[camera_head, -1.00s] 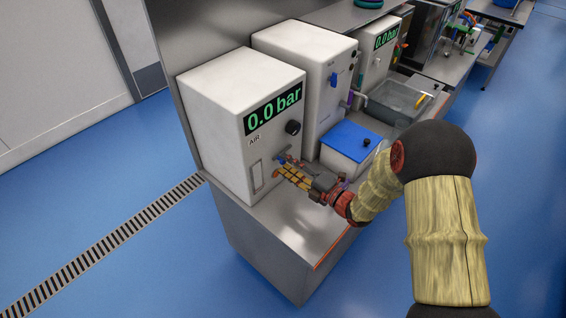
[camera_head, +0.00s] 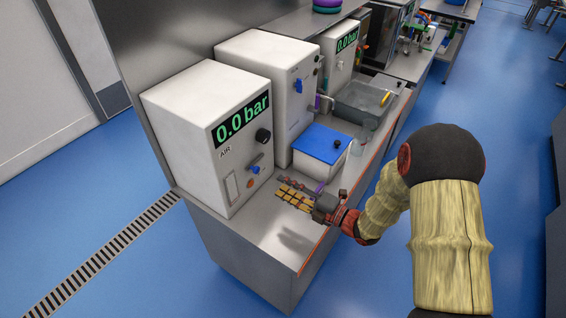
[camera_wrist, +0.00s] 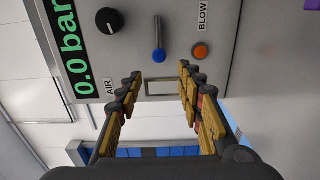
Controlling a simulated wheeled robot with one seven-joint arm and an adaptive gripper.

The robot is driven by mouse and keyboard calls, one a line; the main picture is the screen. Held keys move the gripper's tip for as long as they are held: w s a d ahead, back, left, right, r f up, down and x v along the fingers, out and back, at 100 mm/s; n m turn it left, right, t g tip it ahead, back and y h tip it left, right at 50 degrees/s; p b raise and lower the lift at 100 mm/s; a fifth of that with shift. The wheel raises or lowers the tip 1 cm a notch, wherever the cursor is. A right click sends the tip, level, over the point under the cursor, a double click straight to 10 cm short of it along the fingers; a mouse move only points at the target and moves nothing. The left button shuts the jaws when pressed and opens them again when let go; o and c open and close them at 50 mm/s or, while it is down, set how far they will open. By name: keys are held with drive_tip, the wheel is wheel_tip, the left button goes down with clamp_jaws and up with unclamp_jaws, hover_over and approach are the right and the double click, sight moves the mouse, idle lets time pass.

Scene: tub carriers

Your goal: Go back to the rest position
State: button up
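My gripper (camera_head: 284,191) is in front of the white AIR box (camera_head: 187,112), above the steel bench top, apart from the box. In the wrist view my gripper (camera_wrist: 160,82) shows two separated fingers with nothing between them. The AIR box front carries a green display (camera_head: 240,120) reading 0.0 bar, a black knob (camera_head: 263,136), a blue-tipped lever (camera_wrist: 158,54) and an orange button (camera_wrist: 201,51) near the word BLOW.
A blue-lidded white tub (camera_head: 321,143) stands on the bench just beyond my gripper. A second white box (camera_head: 262,72) and a grey sink basin (camera_head: 365,103) stand farther along. The bench front edge (camera_head: 312,252) is close below my arm. Blue floor (camera_head: 455,95) is open to the right.

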drive_tip(key=w+d+r+m+t+h, duration=0.2)
drive_tip(key=w+d+r+m+h, duration=0.5)
drive_tip(key=d, duration=0.1)
drive_tip(key=s+d+r+m+g+h, duration=0.1)
drive_tip(key=s+d+r+m+h, duration=0.6)
drive_tip(key=d+r+m, duration=0.15)
drive_tip(key=s+a+r+m+g, duration=0.1)
drive_tip(key=s+m+g, duration=0.2)
drive_tip(key=s, duration=1)
drive_tip(key=s+a+r+m+g, duration=0.1)
drive_tip(key=s+m+g, duration=0.2)
drive_tip(key=s+m, duration=0.7)
drive_tip(key=s, duration=0.4)
drive_tip(key=shift+r, duration=0.25)
drive_tip(key=shift+a, duration=0.1)
